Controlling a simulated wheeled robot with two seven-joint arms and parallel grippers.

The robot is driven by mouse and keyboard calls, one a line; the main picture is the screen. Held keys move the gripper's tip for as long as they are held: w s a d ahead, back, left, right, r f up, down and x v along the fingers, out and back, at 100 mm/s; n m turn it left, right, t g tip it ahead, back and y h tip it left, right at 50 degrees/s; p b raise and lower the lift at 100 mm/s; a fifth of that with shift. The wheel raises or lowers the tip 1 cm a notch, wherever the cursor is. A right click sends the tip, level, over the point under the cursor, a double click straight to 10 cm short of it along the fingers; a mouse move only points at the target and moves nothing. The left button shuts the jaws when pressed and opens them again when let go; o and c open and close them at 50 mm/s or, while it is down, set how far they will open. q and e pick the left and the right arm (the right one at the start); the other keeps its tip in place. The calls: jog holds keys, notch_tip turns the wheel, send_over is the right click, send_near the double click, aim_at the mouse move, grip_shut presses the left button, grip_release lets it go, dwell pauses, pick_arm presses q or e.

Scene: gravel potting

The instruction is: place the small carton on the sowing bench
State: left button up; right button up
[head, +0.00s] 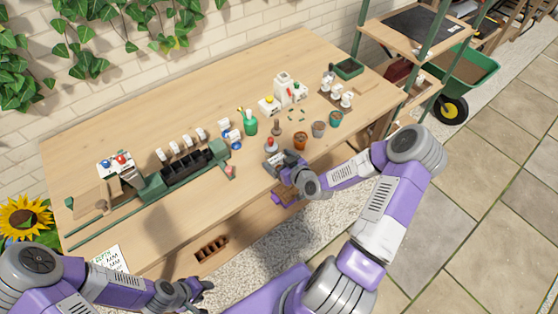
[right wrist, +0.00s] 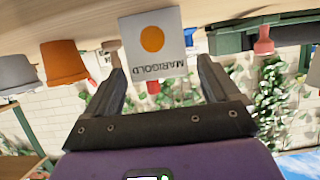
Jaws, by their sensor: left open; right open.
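The small carton (right wrist: 155,45) is white with an orange disc and the word MARIGOLD. In the right wrist view it shows upside down, between and just beyond the fingers of my right gripper (right wrist: 158,62). The fingers stand apart on either side of it; whether either touches it I cannot tell. In the head view my right gripper (head: 272,159) is low over the front of the wooden sowing bench (head: 290,55) and largely hides the carton's spot. My left gripper (head: 197,289) is open and empty, in front of the bench at the bottom.
An orange pot (head: 300,141), a grey pot (head: 319,129) and a green pot (head: 336,119) stand right of my right gripper. A green-ended dark tray (head: 185,167) with white labels lies to the left. A green bottle (head: 250,125) stands behind. The back middle of the bench is clear.

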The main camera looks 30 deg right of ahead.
jog(key=shift+s+r, duration=0.2)
jog(key=shift+r, duration=0.05)
jog(key=a+p+v, duration=0.1)
jog(key=p+v, duration=0.3)
jog(key=v, duration=0.7)
jog(key=shift+s+d, duration=0.25)
jog(key=shift+d, duration=0.25)
jog(key=s+a+f+m+g+y, duration=0.1)
jog(key=a+f+g+y, duration=0.15)
jog(key=a+f, duration=0.35)
jog(key=a+f+m+g+y, duration=0.1)
jog(key=a+f+g, duration=0.3)
jog(key=a, duration=0.5)
jog(key=s+a+f+m+g, duration=0.1)
jog(key=s+a+f+g, duration=0.3)
jog(key=s+a+g, duration=0.2)
jog(key=s+a, duration=0.2)
jog(key=shift+s+f+m, duration=0.2)
jog(key=shift+s+m, duration=0.2)
